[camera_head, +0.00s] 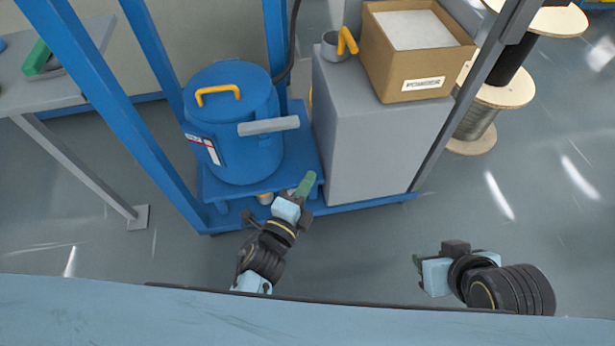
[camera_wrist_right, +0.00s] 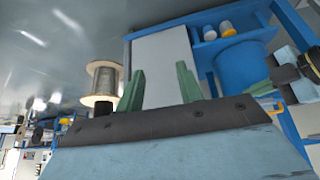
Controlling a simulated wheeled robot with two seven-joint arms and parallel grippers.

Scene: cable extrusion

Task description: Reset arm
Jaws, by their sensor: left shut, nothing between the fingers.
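My left gripper (camera_head: 305,184) has green fingers and points up and right, in front of the blue frame's base. It is shut and holds nothing. My right gripper (camera_head: 417,262) is at the lower right in the head view, over bare floor. In the right wrist view its two green fingers (camera_wrist_right: 160,88) stand well apart with nothing between them. It is open.
A blue frame (camera_head: 181,165) holds a blue drum (camera_head: 232,140) with a yellow handle (camera_head: 217,92). Beside it stands a grey cabinet (camera_head: 375,140) bearing a powder box (camera_head: 432,75) and a grey cup (camera_head: 333,48). Cable spools (camera_head: 478,115) stand right. Floor (camera_head: 500,205) is clear at right.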

